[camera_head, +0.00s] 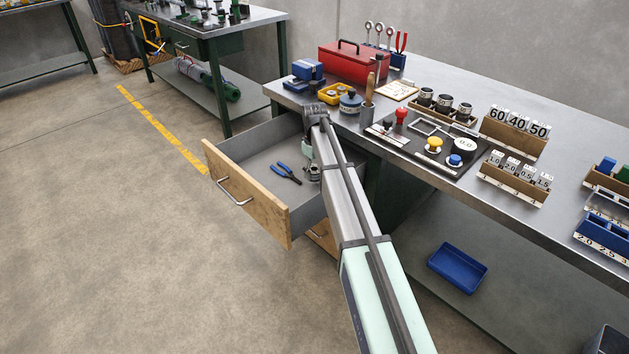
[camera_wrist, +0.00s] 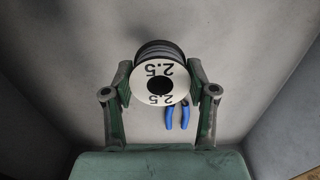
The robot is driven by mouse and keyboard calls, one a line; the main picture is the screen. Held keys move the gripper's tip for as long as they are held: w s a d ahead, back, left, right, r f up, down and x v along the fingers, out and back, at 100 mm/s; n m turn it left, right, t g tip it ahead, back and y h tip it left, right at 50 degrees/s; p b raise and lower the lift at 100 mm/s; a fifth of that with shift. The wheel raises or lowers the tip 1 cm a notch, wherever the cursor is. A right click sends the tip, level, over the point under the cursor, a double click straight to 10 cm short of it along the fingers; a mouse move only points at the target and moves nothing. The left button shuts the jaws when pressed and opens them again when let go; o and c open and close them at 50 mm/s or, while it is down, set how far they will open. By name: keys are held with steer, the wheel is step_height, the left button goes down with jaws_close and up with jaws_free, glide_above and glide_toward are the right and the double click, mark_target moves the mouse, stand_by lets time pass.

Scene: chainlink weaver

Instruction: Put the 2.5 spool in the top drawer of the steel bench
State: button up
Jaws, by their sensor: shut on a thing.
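The 2.5 spool (camera_wrist: 158,71) has a white end face marked 2.5 and a dark winding. In the wrist view it sits between the two fingers of my gripper (camera_wrist: 160,83), which is shut on it. The top drawer (camera_head: 245,195) of the steel bench (camera_head: 345,112) is pulled out, with a wooden front and grey inside. In the head view my gripper (camera_head: 313,172) is at the drawer's right side, over or inside it, partly hidden by my arm. The spool cannot be made out clearly there. The grey surface behind the spool in the wrist view appears to be the drawer floor.
Blue-handled pliers (camera_head: 286,174) lie on the drawer floor, and also show behind the spool in the wrist view (camera_wrist: 177,113). The drawer's left part is clear. Number-block racks (camera_head: 513,183) and a red toolbox (camera_head: 352,66) stand on the bench. A blue bin (camera_head: 457,268) sits below.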

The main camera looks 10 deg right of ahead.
mark_target(315, 187)
steer(key=shift+f, duration=2.2)
steer(key=shift+f, duration=0.15)
steer(key=o, duration=1.4)
steer(key=shift+o, duration=0.2)
step_height(315, 187, up, 12)
